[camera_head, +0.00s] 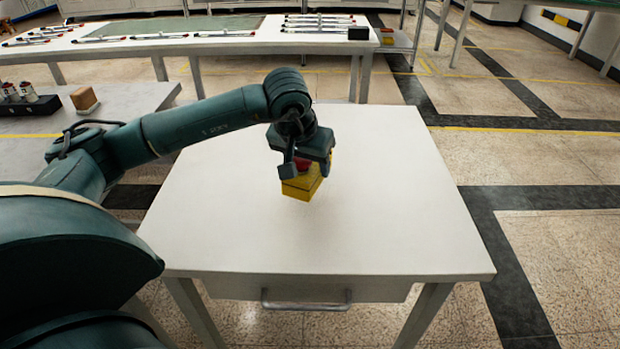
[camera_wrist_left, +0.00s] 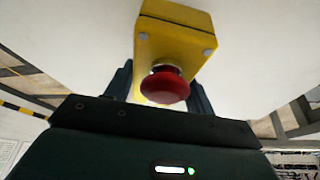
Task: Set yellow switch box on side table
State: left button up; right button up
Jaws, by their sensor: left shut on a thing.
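The yellow switch box (camera_head: 302,188) has a red mushroom button and is held by my left gripper (camera_head: 305,168) over the middle of the white side table (camera_head: 400,230). In the left wrist view the yellow switch box (camera_wrist_left: 172,40) sits between the two dark fingers, with its red button facing the camera. My left gripper is shut on it. The box looks slightly tilted in the head view. I cannot tell whether its underside touches the tabletop. My right gripper is not in view.
The rest of the side table's top is clear. A long white bench (camera_head: 190,45) with several rods and a black block (camera_head: 358,33) stands behind. A grey table (camera_head: 130,98) at the left holds a tan block (camera_head: 84,99) and several small cylinders.

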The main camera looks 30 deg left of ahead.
pick_arm(q)
jog(key=shift+f+b, duration=0.3)
jog(key=shift+f, duration=1.95)
jog(key=shift+f, duration=0.15)
jog(key=o, duration=1.2)
